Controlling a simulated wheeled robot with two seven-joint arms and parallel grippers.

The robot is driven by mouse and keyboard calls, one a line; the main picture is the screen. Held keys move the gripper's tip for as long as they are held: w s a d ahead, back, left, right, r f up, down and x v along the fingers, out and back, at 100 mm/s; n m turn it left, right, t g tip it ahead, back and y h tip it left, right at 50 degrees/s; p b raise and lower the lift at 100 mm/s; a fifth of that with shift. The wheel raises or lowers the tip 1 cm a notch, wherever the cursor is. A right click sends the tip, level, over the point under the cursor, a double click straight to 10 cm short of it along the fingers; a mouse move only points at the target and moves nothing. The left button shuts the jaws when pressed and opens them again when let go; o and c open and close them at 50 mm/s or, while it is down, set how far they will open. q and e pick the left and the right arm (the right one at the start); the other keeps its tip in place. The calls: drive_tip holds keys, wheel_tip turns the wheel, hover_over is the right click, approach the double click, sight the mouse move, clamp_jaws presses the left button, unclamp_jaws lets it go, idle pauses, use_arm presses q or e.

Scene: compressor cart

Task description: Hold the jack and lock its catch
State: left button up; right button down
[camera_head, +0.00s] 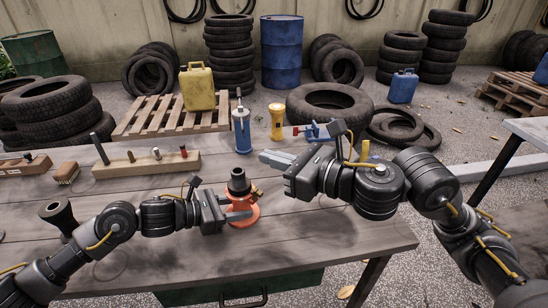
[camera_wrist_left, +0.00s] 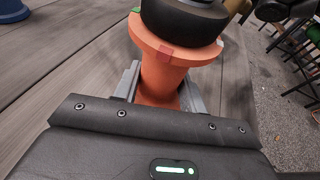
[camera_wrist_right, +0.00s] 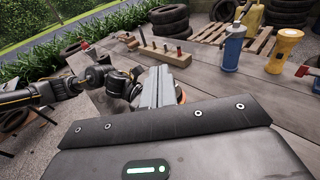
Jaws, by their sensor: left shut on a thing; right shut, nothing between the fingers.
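The jack (camera_head: 243,217) stands upright on the wooden table, with an orange body and a black top. My left gripper (camera_head: 238,207) is shut around its orange body from the left. In the left wrist view the fingers lie on both sides of the orange neck (camera_wrist_left: 160,85), below a collar with a small red mark. A small brass-coloured part (camera_head: 257,191), possibly the catch, sticks out on the jack's right side. My right gripper (camera_head: 272,160) is shut and empty, above and right of the jack. In the right wrist view its fingers hide most of the jack.
A blue cylinder (camera_head: 242,131), a yellow torch (camera_head: 277,122) and a red-and-blue tool (camera_head: 312,131) stand along the table's back edge. A wooden block with pegs (camera_head: 147,165) lies at the left. The table's front right is clear.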

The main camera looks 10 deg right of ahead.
sight(257, 197)
idle(0.3)
drive_tip(key=c, duration=1.8)
unclamp_jaws()
drive_tip(key=shift+o, duration=1)
drive_tip(key=shift+s+d+f+m, duration=0.1)
drive_tip(key=shift+f+m, duration=0.2)
drive_tip(key=shift+m, duration=0.2)
drive_tip(key=shift+o, duration=0.8)
wheel_tip(257, 197, down, 6)
drive_tip(key=s+d+m+y, duration=0.1)
drive_tip(key=s+d+m, duration=0.1)
drive_tip(key=m, duration=1.2)
drive_tip(key=shift+s+r+g, duration=0.2)
drive_tip(key=shift+s+g, duration=0.15)
drive_tip(key=shift+g, duration=0.05)
drive_tip(key=s+d+f+m+t, duration=0.1)
drive_tip(key=s+d+f+m, duration=0.15)
drive_tip(key=m, duration=0.75)
drive_tip(key=s+d+f+m, duration=0.2)
drive_tip(key=d+f+m, duration=0.1)
drive_tip(key=m, duration=0.8)
drive_tip(key=x, duration=1.2)
drive_tip(key=shift+w+r, duration=0.2)
drive_tip(key=shift+r, duration=0.05)
drive_tip(key=shift+d, duration=0.1)
